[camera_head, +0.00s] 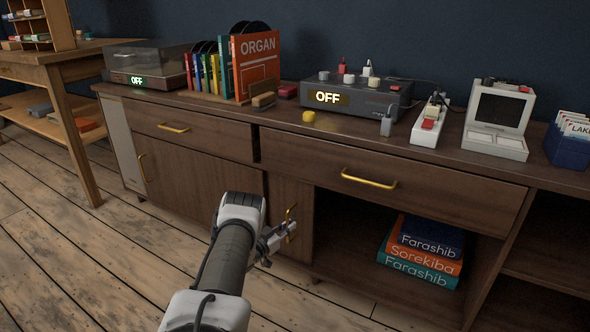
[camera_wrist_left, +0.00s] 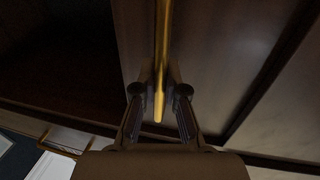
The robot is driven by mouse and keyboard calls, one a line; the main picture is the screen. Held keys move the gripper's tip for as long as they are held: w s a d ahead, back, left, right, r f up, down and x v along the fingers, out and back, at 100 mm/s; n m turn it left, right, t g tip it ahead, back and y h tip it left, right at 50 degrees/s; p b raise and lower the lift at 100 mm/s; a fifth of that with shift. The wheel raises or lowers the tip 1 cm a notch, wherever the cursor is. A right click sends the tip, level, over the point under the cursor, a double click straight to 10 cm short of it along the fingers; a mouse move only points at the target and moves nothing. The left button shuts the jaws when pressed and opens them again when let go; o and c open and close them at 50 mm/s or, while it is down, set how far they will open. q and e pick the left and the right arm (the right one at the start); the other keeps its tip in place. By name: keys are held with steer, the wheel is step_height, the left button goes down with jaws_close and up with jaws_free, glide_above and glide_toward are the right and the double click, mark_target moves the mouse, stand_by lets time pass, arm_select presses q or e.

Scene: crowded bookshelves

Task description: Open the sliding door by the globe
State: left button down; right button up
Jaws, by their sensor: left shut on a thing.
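The sliding door (camera_head: 288,190) is a brown wooden panel in the lower middle of the cabinet. Its upright gold handle (camera_head: 290,224) also shows in the left wrist view (camera_wrist_left: 162,40), running down between the fingers. My left gripper (camera_head: 283,231) is shut on this handle, with a finger on each side in the wrist view (camera_wrist_left: 160,92). To the right of the door the compartment is open and dark. No globe shows in either view. My right gripper is not in view.
Stacked books (camera_head: 424,250) lie in the open compartment. A second upright handle (camera_head: 142,168) is at the cabinet's left. A drawer with a gold handle (camera_head: 368,179) sits above the opening. The cabinet top (camera_head: 350,130) is crowded. Wooden floor (camera_head: 70,255) is clear.

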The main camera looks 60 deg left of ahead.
arm_select(q)
steer(key=c, duration=1.2)
jaws_free()
steer(key=v, duration=1.2)
